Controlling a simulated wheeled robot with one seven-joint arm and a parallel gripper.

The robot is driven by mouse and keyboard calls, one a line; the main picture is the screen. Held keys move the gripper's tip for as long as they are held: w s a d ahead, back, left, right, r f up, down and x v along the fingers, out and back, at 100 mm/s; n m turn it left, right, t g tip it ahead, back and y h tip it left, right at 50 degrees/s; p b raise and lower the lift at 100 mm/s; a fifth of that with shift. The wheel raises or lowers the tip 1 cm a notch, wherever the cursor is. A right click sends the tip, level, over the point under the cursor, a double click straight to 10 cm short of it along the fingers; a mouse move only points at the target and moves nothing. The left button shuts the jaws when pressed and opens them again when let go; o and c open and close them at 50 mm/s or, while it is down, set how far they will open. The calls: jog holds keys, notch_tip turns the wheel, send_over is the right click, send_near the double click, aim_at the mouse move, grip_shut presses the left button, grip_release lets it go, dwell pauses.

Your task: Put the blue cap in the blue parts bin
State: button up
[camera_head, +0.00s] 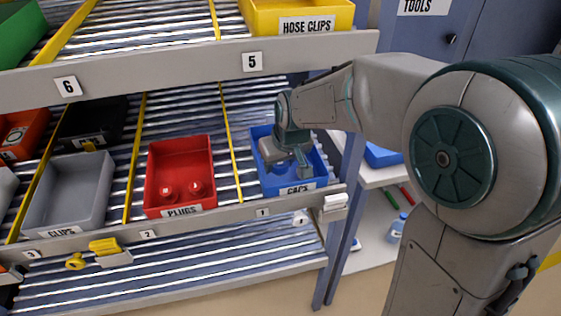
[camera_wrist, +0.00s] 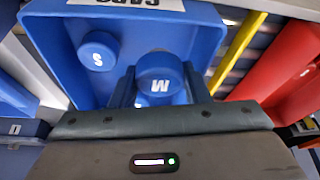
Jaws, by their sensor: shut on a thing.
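The blue parts bin labelled CAPS (camera_head: 318,172) sits at the right end of the middle shelf. It also fills much of the wrist view (camera_wrist: 210,25). My gripper (camera_head: 298,165) reaches down into the bin's opening. In the wrist view my gripper (camera_wrist: 160,92) is shut on a blue cap (camera_wrist: 161,68) with a white letter, M or W. A second blue cap (camera_wrist: 98,50), marked S, lies in the bin to the left of the held cap. I cannot tell whether the held cap touches the bin floor.
A red PLUGS bin (camera_head: 181,150) and a grey CLIPS bin (camera_head: 92,165) stand to the left on the same shelf. A yellow HOSE CLIPS bin (camera_head: 270,18) is on the shelf above. The upper shelf's front rail (camera_head: 190,66) runs close over the arm's reach.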

aim_at(282, 164)
jog(key=shift+f+b, duration=0.6)
jog(key=shift+f, duration=0.1)
jog(key=o, duration=0.7)
jog(key=shift+c, duration=0.2)
jog(key=shift+r, duration=0.1)
jog(key=shift+r, duration=0.1)
jog(key=shift+r+p, duration=0.35)
jog(key=shift+p, duration=0.15)
jog(key=v, duration=0.3)
jog(key=shift+s+d+r, duration=0.15)
jog(key=shift+s+d, duration=0.1)
jog(key=shift+s, duration=0.1)
jog(key=s+d+f+m+g+h+b, duration=0.1)
jog(key=s+d+m, duration=0.4)
jog(key=s+d, duration=1)
jog(key=s+f+h, duration=0.1)
jog(key=s+f, duration=0.1)
jog(key=s, duration=0.1)
jog(key=shift+s+d+f+m+g, duration=0.2)
jog(key=shift+d+m+g, duration=0.1)
jog(key=shift+d, duration=0.05)
